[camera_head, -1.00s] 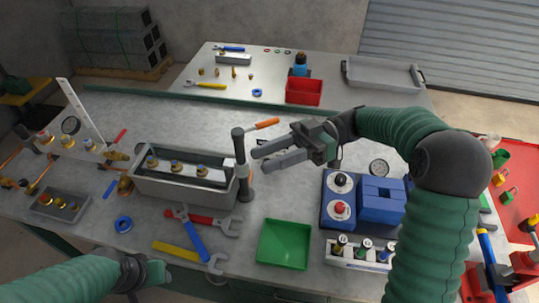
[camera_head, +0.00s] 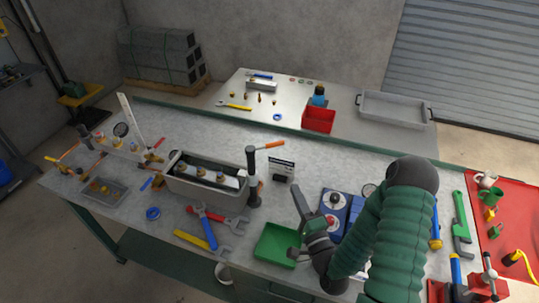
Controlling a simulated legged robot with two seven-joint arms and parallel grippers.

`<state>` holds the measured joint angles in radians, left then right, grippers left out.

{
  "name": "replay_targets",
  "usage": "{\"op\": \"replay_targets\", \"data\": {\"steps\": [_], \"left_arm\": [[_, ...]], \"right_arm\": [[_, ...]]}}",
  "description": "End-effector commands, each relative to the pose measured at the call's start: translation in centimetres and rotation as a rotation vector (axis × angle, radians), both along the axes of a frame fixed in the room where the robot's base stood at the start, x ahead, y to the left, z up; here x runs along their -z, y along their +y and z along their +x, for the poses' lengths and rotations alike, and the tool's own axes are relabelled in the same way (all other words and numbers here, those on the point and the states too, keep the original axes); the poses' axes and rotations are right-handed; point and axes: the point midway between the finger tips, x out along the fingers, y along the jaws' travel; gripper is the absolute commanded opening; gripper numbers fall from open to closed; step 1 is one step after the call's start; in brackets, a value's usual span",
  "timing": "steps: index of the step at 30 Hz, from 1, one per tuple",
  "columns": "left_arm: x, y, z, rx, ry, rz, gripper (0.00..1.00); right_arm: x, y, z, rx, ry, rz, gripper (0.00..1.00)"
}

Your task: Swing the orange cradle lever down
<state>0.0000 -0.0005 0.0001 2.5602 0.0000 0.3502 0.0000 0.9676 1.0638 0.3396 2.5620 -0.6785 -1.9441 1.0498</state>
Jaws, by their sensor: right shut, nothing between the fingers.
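The orange cradle lever (camera_head: 269,145) sticks out to the right from the top of a dark upright post (camera_head: 252,178). It is nearly level, its tip slightly raised. The post stands at the right end of a grey cradle box (camera_head: 205,192) with brass-topped fittings inside. My right gripper (camera_head: 298,190) is shut and empty, to the right of the post and nearer the front edge, with its fingers pointing up the picture. It is apart from the lever. My left gripper is out of view.
A green tray (camera_head: 276,245) lies in front of my right gripper. A blue unit (camera_head: 345,212) is partly hidden behind my right arm. Wrenches (camera_head: 212,222) lie in front of the box.

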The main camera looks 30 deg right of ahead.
Motion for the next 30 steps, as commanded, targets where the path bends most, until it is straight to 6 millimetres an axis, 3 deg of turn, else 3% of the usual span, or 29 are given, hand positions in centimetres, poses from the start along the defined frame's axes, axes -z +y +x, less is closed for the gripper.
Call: {"op": "replay_targets", "data": {"steps": [5, 10, 12, 19, 24, 30], "left_arm": [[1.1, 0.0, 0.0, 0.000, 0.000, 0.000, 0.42], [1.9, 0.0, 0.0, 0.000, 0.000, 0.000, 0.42], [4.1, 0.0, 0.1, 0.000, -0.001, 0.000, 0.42], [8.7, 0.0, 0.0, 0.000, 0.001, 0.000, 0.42], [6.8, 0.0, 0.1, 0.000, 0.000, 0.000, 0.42], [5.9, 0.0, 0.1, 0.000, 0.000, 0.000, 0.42]], "right_arm": [[0.6, 0.0, 1.1, -0.013, 0.013, -0.010, 0.00], [-0.8, -0.3, 2.1, -0.007, -0.019, -0.013, 0.00], [-0.2, -0.7, 2.8, -0.002, -0.028, -0.015, 0.00], [-0.7, -0.9, 4.8, -0.002, -0.026, -0.011, 0.00], [-2.7, -1.7, 8.7, -0.002, -0.022, -0.007, 0.00], [-3.3, -2.4, 12.0, -0.002, -0.020, -0.006, 0.00]]}}
